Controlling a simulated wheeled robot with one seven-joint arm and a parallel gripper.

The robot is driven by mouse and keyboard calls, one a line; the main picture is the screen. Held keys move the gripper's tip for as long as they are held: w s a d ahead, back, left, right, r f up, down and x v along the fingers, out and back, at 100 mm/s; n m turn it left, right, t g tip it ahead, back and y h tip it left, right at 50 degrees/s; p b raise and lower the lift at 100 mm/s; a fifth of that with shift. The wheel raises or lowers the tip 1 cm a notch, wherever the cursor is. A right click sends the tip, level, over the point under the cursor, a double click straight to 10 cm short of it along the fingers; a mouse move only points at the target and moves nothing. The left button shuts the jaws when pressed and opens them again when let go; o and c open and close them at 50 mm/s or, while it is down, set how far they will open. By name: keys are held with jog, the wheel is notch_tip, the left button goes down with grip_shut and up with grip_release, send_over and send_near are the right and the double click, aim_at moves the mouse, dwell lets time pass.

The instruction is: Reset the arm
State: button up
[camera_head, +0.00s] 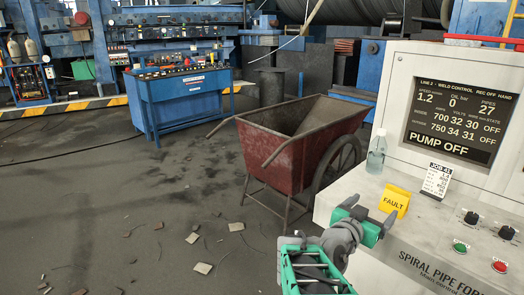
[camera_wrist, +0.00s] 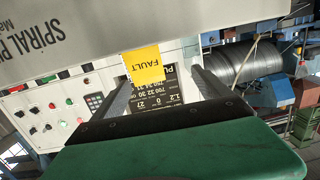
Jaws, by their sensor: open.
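My gripper (camera_head: 370,213) is over the front part of the console's ledge in the head view, with part of my green and grey arm below it. In the wrist view its two grey fingers (camera_wrist: 160,82) stand wide apart beyond the green body, with nothing held between them. A yellow FAULT tag (camera_head: 395,200) stands on the ledge just beyond the gripper. In the wrist view the tag (camera_wrist: 146,64) shows between the fingers, farther off and apart from them.
The control console (camera_head: 385,66) fills the right, with a display (camera_head: 450,117), knobs and buttons. A clear bottle (camera_head: 376,152) and a JOB 41 card (camera_head: 437,180) stand on it. A rusty red cart (camera_head: 290,165) stands left of the console. Open floor with scattered scraps lies further left.

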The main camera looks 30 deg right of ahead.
jog(key=w+a+r+n+t+y+p, duration=0.1)
jog(key=w+a+n+t+y+p, duration=0.2)
jog(key=w+a, duration=0.45)
jog(key=w+a+n+y+p, duration=0.3)
jog(key=w+a+y+p, duration=0.15)
jog(key=a, duration=0.65)
jog(key=s+a+r+n+g+y+p, duration=0.1)
jog(key=a+n+y+p, duration=0.3)
jog(key=a, duration=0.8)
jog(key=s+a+r+n+g+y+p, duration=0.1)
jog(key=s+a+n+y+p, duration=0.3)
jog(key=a, duration=0.8)
jog(key=shift+r+n+g+y, duration=0.4)
jog(key=shift+r+n, duration=0.2)
jog(key=shift+r, duration=0.15)
